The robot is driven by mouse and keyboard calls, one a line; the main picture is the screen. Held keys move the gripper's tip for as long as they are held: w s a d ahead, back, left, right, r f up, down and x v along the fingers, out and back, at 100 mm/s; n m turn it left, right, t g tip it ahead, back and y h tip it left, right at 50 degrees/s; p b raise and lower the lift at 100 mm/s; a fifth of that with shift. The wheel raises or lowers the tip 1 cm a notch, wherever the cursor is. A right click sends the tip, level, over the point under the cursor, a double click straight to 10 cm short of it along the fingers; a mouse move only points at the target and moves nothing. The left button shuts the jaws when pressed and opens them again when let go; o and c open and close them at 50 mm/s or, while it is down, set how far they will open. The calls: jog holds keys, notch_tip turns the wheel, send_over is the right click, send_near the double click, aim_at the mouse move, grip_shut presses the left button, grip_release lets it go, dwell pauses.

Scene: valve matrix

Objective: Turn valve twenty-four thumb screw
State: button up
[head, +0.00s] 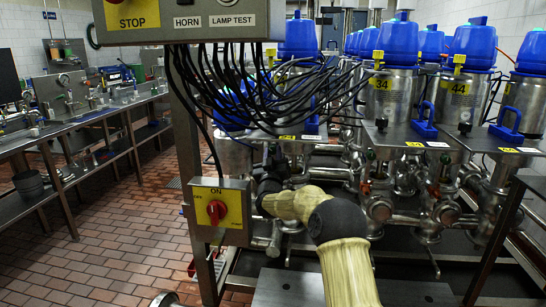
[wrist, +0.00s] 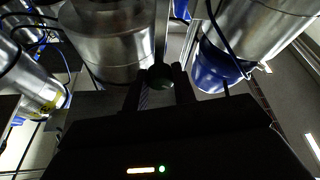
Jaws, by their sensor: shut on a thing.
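My gripper (wrist: 160,88) is shut on a dark, greenish round thumb screw (wrist: 161,75), which sits between its two fingers in the wrist view. In the head view my gripper (head: 272,158) is a dark shape beneath the hanging cables, at the left valve of the front row. The thumb screw cannot be made out there. A yellow tag (head: 287,137) lies on the plate above this valve; its number is too small to read. Valves marked 34 (head: 381,83) and 44 (head: 460,88) stand to the right.
A control box (head: 187,22) with STOP and HORN labels and many black cables hangs above my arm. A yellow switch box with a red knob (head: 216,211) stands close to its left. Steel pipes (head: 415,217) crowd the right. The tiled floor (head: 90,262) at left is clear.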

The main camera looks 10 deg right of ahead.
jog(key=shift+f, duration=0.1)
jog(key=o, duration=1)
jog(key=shift+v, duration=3.75)
